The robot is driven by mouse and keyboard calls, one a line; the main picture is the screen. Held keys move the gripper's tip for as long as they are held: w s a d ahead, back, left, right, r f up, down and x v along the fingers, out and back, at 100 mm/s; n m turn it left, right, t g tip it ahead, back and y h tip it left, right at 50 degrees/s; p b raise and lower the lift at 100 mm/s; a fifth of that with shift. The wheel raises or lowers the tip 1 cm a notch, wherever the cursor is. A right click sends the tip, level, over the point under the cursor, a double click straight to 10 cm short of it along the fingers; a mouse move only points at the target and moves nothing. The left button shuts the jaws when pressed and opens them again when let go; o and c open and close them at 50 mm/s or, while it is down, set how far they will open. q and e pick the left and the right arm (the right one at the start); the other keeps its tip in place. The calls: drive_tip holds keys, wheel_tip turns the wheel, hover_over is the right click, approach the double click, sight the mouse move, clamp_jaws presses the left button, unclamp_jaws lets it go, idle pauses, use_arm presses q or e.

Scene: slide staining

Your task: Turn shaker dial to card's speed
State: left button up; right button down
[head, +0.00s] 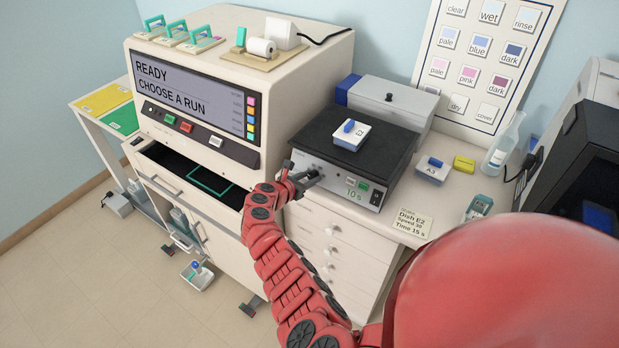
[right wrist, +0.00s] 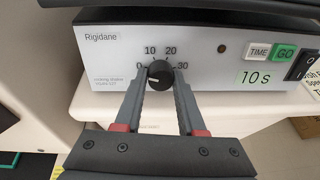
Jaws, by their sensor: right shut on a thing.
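The shaker (head: 345,170) is a grey box with a black top, and a dish with a blue part (head: 350,134) sits on it. Its black speed dial (right wrist: 160,72) is on the front panel, marked 0, 10, 20 and 30. The dial's white line points to the left, near the 0 end. My right gripper (right wrist: 161,80) is shut on the dial, a finger on each side; the right gripper also shows at the panel in the head view (head: 303,177). The card (head: 411,222) reads Dish E2, a speed that looks like 30, and Time 15 s. My left gripper is not in view.
The shaker's display (right wrist: 256,78) reads 10 s, beside the TIME (right wrist: 258,51) and GO (right wrist: 285,54) buttons. A second dish (head: 433,171), a yellow block (head: 464,163) and a flask (head: 503,145) stand to the right. The stainer (head: 210,90) stands to the left, with its drawer open.

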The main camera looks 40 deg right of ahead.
drive_tip(key=m+b, duration=0.2)
drive_tip(key=m, duration=0.1)
drive_tip(key=shift+f+m, duration=0.1)
drive_tip(key=shift+m, duration=0.3)
drive_tip(key=m+b, duration=0.3)
drive_tip(key=shift+d+m, duration=0.1)
drive_tip(key=shift+m, duration=0.2)
drive_tip(key=m+b, duration=0.9)
drive_tip(key=b, duration=0.3)
drive_tip(key=shift+f+m+t, duration=0.1)
drive_tip(key=shift+m+t, duration=0.2)
drive_tip(key=shift+m, duration=0.1)
drive_tip(key=m+b, duration=0.9)
drive_tip(key=b, duration=0.3)
drive_tip(key=shift+b, duration=0.35)
drive_tip(key=shift+r+m+b, duration=0.25)
drive_tip(key=shift+m+b, duration=1.2)
drive_tip(key=shift+m, duration=0.15)
